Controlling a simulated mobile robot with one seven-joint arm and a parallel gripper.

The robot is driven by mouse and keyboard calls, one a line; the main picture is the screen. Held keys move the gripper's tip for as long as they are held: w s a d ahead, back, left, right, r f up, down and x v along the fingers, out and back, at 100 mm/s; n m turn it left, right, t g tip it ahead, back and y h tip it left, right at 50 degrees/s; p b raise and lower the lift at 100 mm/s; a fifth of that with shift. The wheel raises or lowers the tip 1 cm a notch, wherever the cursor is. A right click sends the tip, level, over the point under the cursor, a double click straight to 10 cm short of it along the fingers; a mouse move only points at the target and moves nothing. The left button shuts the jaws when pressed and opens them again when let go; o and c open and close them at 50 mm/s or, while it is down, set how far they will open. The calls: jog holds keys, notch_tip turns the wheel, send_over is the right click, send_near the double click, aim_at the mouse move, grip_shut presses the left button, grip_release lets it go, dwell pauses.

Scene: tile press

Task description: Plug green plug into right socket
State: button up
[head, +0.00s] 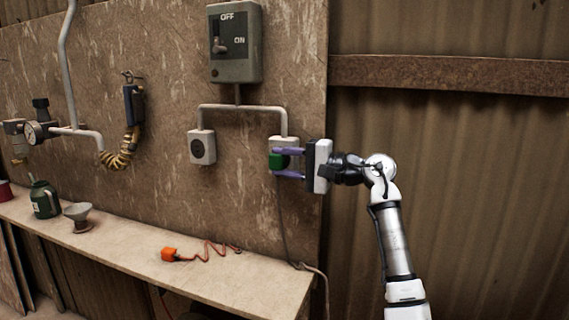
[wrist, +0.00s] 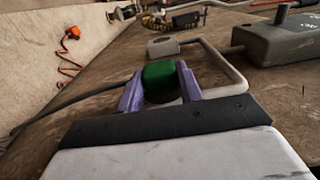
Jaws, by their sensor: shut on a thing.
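The green plug (head: 277,161) is at the front of the right socket (head: 284,142), which is a pale box on the wall panel. My gripper (head: 281,163) has purple fingers and is shut on the green plug. In the wrist view the green plug (wrist: 160,75) sits between the two purple fingers (wrist: 160,88). The plug and the fingers cover much of the right socket, so I cannot tell how deep the plug sits. A dark cable hangs from the plug toward the bench.
The left socket (head: 202,147) is empty. A grey ON/OFF switch box (head: 235,65) is above, joined by conduit. An orange plug (head: 169,254) with a coiled cord lies on the bench (head: 240,280). A gauge, a green can and a funnel are at the left.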

jog(key=shift+w+d, duration=0.15)
jog(key=shift+w, duration=0.25)
dwell(0.8)
jog(key=o, duration=1.1)
jog(key=shift+c, duration=0.2)
